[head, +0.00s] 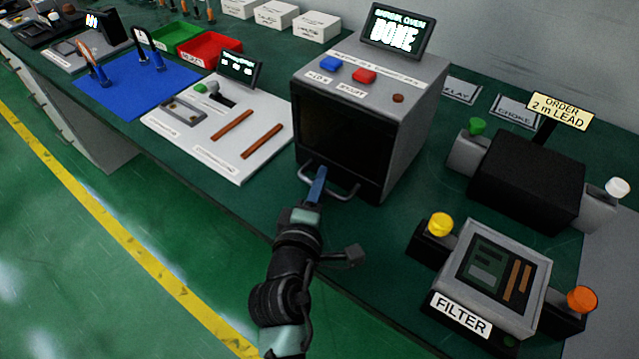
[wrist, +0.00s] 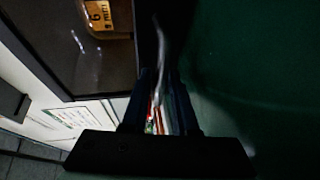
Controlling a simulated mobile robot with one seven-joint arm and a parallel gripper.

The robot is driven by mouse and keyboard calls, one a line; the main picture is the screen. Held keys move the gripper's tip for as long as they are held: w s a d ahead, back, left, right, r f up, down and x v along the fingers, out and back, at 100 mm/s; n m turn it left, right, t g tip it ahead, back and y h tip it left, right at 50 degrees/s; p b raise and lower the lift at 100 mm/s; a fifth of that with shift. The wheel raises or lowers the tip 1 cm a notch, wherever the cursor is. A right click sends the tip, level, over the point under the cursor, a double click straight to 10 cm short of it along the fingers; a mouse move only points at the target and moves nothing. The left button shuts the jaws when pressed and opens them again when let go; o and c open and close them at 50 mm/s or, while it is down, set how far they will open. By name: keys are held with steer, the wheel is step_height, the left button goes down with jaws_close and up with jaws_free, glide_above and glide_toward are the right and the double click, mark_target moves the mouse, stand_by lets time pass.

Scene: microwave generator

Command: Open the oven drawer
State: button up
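The grey oven (head: 370,118) stands on the green bench in the middle of the head view, with a dark front window (head: 338,128). Its metal bar handle (head: 346,193) is low on the front. The drawer front sits flush with the body. My gripper (head: 318,180) is at the left part of the handle. In the wrist view, the handle (wrist: 161,60) passes between the two fingers of my gripper (wrist: 162,80). The fingers are a little apart, and whether they press on the bar is not clear. The oven's glossy front (wrist: 95,50) shows at the left there.
A white panel (head: 222,133) with brown strips lies close on the left. The FILTER unit (head: 490,275) and a black ORDER box (head: 527,180) stand to the right. Bare bench lies between oven and FILTER unit.

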steer(key=shift+c, duration=0.3)
jaws_close()
stand_by(1.1)
